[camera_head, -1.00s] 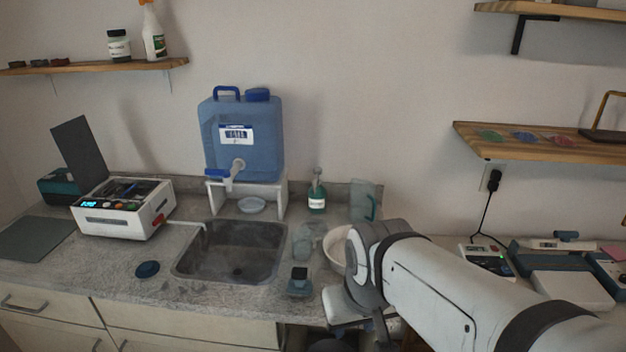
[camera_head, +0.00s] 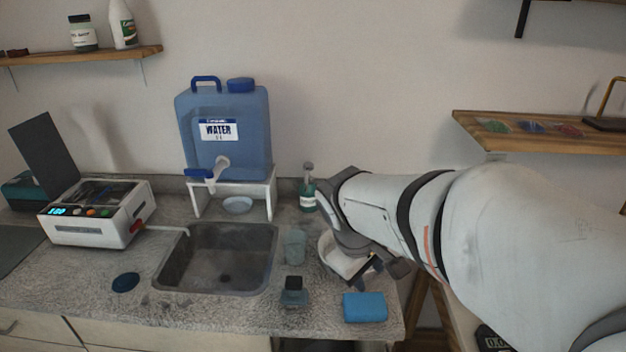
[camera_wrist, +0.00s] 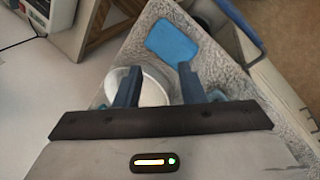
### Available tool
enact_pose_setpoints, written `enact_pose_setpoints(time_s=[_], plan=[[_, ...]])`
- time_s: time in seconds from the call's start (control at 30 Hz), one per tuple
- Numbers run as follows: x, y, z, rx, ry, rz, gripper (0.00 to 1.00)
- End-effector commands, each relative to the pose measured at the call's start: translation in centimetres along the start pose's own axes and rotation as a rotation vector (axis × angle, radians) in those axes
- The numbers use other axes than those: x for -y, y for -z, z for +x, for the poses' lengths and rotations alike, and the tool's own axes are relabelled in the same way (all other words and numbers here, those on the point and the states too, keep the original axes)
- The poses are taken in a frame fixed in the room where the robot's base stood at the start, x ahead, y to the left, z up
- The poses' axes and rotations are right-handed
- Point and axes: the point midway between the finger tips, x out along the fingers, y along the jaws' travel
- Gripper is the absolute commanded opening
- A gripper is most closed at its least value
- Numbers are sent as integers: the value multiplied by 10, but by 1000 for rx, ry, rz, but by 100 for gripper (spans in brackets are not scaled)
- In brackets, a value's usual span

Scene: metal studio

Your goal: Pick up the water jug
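The water jug (camera_head: 222,132) is a large blue translucent container with a WATER label, a blue handle and cap, and a spigot. It stands upright on a white stand (camera_head: 258,188) behind the sink in the head view. My gripper (camera_head: 376,266) is well to its right and lower, over the counter's right end by the white bowl (camera_head: 338,262). In the wrist view my gripper (camera_wrist: 160,84) has its two fingers apart with nothing held. The white bowl (camera_wrist: 152,92) shows beyond and between them. The jug is not recognisable in the wrist view.
A sink (camera_head: 217,262) lies in front of the stand. A green bottle (camera_head: 308,195), a clear glass (camera_head: 295,246), a small dark-topped bottle (camera_head: 294,290) and a blue sponge (camera_head: 365,307) are on the counter. A white device (camera_head: 97,213) stands left. A wooden shelf (camera_head: 545,135) is right.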

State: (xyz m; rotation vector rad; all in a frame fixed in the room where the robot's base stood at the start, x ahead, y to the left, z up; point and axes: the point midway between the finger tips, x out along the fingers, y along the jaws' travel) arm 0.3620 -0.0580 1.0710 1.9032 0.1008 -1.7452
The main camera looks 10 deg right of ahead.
Motion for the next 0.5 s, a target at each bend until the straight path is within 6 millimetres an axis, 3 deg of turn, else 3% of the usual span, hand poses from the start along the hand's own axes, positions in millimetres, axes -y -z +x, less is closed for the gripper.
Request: enact_pose_setpoints(time_s=[0.03,0.17,0.3,0.5], plan=[[-16,14,16,54,-58,-130,36],[-63,53,42,194,-223,-487,36],[-107,104,68,358,-383,-854,36],[-142,171,97,558,-548,-1243,36]])
